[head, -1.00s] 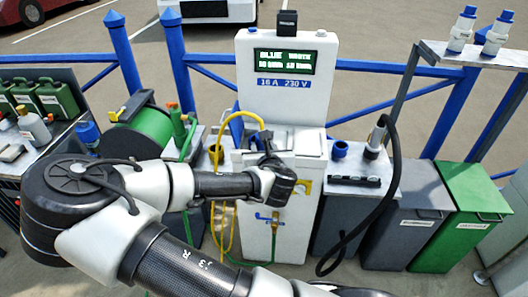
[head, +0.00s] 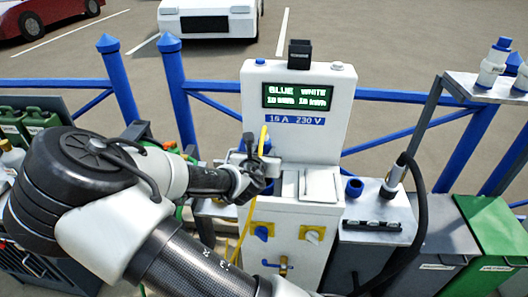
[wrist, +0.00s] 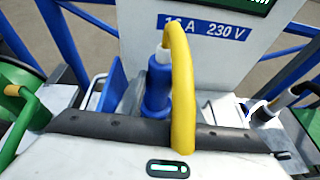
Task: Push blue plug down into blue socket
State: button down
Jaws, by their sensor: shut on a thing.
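The blue plug (wrist: 157,90) stands roughly upright in the wrist view, with a yellow cable (wrist: 181,80) arching from its top toward the camera. My gripper (head: 255,176) is shut on the plug at the left side of the white pedestal's ledge; its dark fingers cross the wrist view (wrist: 158,131). The blue socket is hidden behind the plug and my gripper. I cannot tell whether the plug's lower end is in it. A raised blue flap (wrist: 112,88) stands just left of the plug.
The white pedestal (head: 326,142) rises behind the gripper with a lit display (head: 297,96). A blue knob (head: 263,232) and a white knob (head: 312,236) sit on its front. A shelf (head: 384,224) with a blue cup-like part (head: 354,187) stands to the right.

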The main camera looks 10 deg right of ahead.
jog(key=shift+f+b, duration=2.4)
jog(key=shift+f, duration=0.2)
jog(key=shift+r+p, duration=0.1)
jog(key=shift+p, duration=0.45)
jog(key=shift+f+b, duration=0.4)
jog(key=shift+f, duration=0.3)
jog(key=c, duration=1.5)
grip_release()
jog(key=shift+s, duration=0.1)
jog(key=p+v, duration=0.6)
jog(key=v, duration=0.5)
jog(key=shift+p, duration=0.35)
